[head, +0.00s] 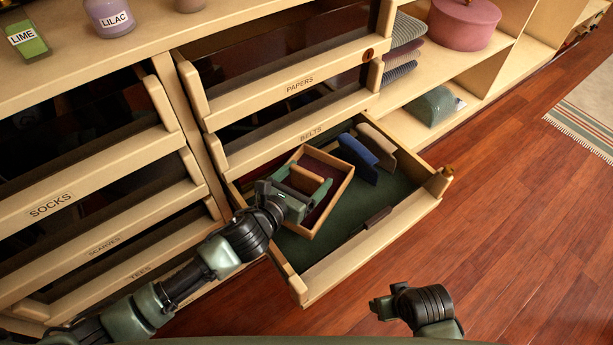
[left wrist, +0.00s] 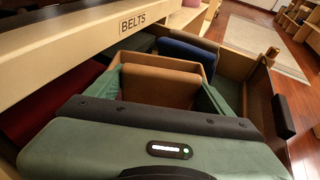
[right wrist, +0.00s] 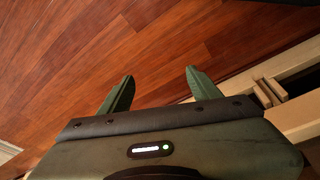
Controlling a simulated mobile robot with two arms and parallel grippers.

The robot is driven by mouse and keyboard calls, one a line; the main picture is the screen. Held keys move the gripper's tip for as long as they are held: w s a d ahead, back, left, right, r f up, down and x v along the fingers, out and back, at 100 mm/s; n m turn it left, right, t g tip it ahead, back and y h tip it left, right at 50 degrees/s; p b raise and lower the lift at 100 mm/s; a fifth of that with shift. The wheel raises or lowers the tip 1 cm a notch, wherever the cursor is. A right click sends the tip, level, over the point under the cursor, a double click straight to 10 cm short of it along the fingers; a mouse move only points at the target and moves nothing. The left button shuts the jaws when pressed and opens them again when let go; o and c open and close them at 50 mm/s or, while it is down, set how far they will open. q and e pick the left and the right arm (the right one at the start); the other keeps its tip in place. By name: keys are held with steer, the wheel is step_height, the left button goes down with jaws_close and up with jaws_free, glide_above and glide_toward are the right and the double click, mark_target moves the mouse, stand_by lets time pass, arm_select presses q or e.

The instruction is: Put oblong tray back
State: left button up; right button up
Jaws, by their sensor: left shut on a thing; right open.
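The oblong tray (head: 347,183) has a light wooden rim and a dark red lining. It lies inside the open, green-lined drawer (head: 380,240), towards the left. My left gripper (head: 303,184) reaches down into the tray, and its green fingers are shut on a brown block (head: 305,180). In the left wrist view the brown block (left wrist: 160,85) sits between the fingers, with the tray's rim (left wrist: 165,58) behind it. Whether the block rests on the tray's floor is hidden. My right gripper (right wrist: 158,75) is open and empty above the wooden floor.
A blue piece (head: 358,158) and a tan piece (head: 377,145) stand in the drawer beside the tray. The BELTS drawer front (head: 300,135) is just above and behind. Open floor (head: 520,220) lies to the right.

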mark_target(305, 192)
arm_select(q)
step_height(305, 192, down, 3)
steer(key=b, duration=0.3)
steer(key=shift+r, duration=0.15)
arm_select(e)
steer(key=w+v, duration=0.1)
steer(key=v, duration=0.9)
arm_select(q)
steer(key=shift+f+b, duration=0.8)
steer(key=shift+b, duration=0.05)
steer(key=shift+f+b, duration=0.25)
steer(key=shift+b, duration=0.1)
arm_select(e)
steer(key=w+t, duration=0.1)
steer(key=w, duration=0.1)
steer(key=w+a+t, duration=0.1)
steer(key=w, duration=0.1)
steer(key=shift+f+t, duration=0.3)
arm_select(q)
steer(key=shift+f, duration=0.25)
arm_select(e)
steer(key=shift+w+a+r+t+y, duration=0.1)
steer(key=shift+w+r+t+y, duration=0.1)
steer(key=shift+w, duration=0.15)
steer(key=shift+w+a+r+t+y, duration=0.1)
steer(key=shift+w+t, duration=0.1)
steer(key=shift+w, duration=0.2)
